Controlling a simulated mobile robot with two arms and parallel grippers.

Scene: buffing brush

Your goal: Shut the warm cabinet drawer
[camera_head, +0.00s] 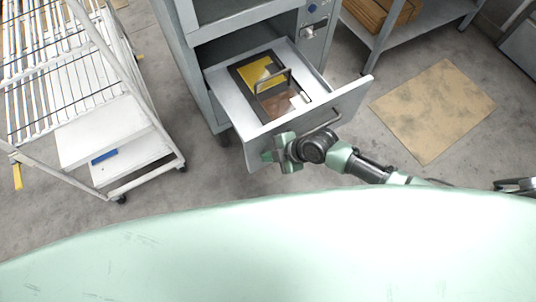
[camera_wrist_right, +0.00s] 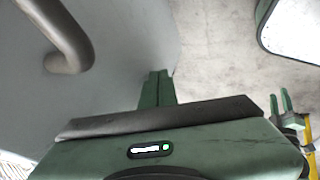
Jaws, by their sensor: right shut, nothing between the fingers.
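The warm cabinet (camera_head: 200,75) is grey, and its drawer (camera_head: 348,104) stands pulled out toward me. In the drawer lie a dark tray or frame with a handle, a yellow piece and a brown piece. My right gripper (camera_head: 268,156) is at the left part of the drawer front, left of the bar handle (camera_head: 323,123). In the right wrist view its shut, empty fingers (camera_wrist_right: 158,88) are close to the grey front (camera_wrist_right: 120,65); I cannot tell if they touch. A green two-fingered part, apparently my left gripper (camera_wrist_right: 281,103), shows at the right edge there.
A white wheeled rack (camera_head: 140,130) stands left of the cabinet, with a blue item (camera_head: 104,156) low on it. A grey shelf (camera_head: 425,18) with a brown box stands at the upper right.

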